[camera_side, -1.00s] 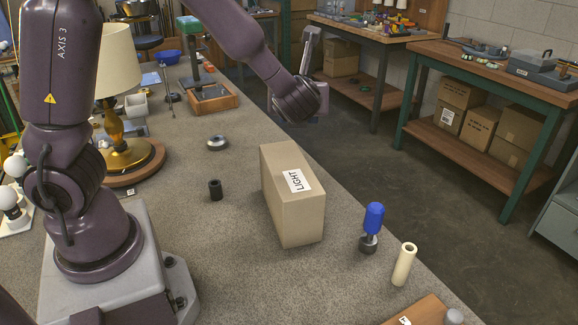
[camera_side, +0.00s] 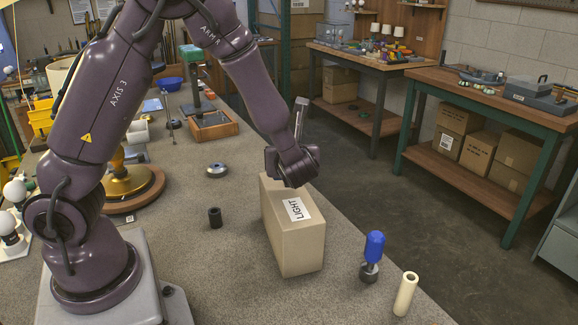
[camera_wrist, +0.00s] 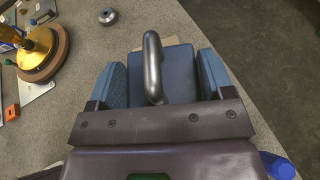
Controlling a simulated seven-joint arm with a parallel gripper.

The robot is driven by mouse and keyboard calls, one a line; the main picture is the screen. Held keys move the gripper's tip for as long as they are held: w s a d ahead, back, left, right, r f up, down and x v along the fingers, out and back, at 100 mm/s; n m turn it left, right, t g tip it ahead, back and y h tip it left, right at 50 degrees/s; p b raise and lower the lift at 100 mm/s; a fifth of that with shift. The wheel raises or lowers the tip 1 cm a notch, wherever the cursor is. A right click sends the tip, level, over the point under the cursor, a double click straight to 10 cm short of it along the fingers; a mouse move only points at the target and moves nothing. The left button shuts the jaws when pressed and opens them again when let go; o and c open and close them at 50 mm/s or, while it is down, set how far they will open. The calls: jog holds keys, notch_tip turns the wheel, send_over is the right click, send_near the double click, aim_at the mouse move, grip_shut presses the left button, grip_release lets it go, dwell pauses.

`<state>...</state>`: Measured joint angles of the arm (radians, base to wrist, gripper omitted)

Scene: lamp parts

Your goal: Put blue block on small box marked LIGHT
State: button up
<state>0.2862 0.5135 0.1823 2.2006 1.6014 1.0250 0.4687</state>
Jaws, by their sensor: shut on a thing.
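The small tan box marked LIGHT (camera_side: 298,240) stands upright on the bench in the side view, its white label on the sloping-looking top face. My gripper (camera_wrist: 160,72) is shut on a dark blue block (camera_wrist: 182,76), which sits between its two blue-padded fingers in the wrist view. A grey curved bar crosses in front of the block there. In the side view my gripper's wrist is at the far end of the box top. The fingers and block are mostly hidden there, so I cannot tell whether the block touches the box.
A blue-topped piece with a grey foot (camera_side: 374,256) and a cream tube (camera_side: 405,294) stand right of the box. A black cylinder (camera_side: 215,217) and a round grey disc (camera_side: 217,170) are to its left. The lamp's round wooden base (camera_side: 138,194) is farther left.

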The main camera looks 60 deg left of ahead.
jog(key=shift+f, duration=2.7)
jog(key=shift+f, duration=0.2)
